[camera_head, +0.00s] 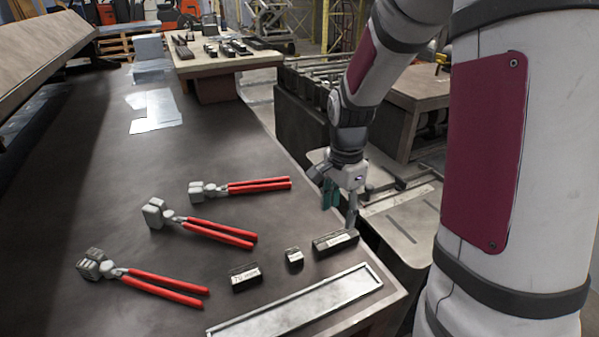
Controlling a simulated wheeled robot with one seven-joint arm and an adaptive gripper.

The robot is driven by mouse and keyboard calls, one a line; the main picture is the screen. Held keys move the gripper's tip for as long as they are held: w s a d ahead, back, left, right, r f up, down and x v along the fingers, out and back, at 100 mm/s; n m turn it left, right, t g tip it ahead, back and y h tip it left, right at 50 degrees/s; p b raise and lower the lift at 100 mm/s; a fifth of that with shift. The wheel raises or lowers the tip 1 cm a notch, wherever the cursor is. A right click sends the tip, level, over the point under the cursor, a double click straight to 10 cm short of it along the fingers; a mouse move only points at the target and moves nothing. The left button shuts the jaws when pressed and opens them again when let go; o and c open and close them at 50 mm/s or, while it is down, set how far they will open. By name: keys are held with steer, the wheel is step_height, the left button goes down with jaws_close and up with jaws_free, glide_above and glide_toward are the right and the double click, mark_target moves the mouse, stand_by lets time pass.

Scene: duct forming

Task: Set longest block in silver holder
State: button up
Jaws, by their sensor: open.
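Three dark blocks with pale labels sit on the dark table near its right edge. The longest block (335,242) is at the right, the smallest block (293,257) is in the middle, and a medium block (244,278) is at the left. The silver holder (298,304), a shallow rectangular tray, lies in front of them along the table's near edge and looks empty. My gripper (341,215) is open, pointing down just above and behind the longest block. Whether a finger touches the block cannot be told.
Three red-handled pliers-like tools (240,187), (203,224), (143,281) lie left of the blocks. Another table with parts (225,65) stands beyond.

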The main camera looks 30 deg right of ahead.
mark_target(337, 237)
steer(key=shift+m, duration=0.3)
steer(key=f+b, duration=0.1)
steer(key=f, duration=0.2)
steer(key=f+b, duration=0.2)
steer(key=f, duration=0.1)
steer(key=w+f+b, duration=0.1)
steer(key=f+b, duration=0.1)
steer(key=f, duration=0.1)
steer(key=shift+d+f, duration=0.3)
steer(key=shift+f, duration=0.05)
steer(key=shift+s, duration=0.1)
jaws_close()
steer(key=shift+r, duration=0.15)
step_height(337, 237, up, 9)
steer(key=p, duration=0.5)
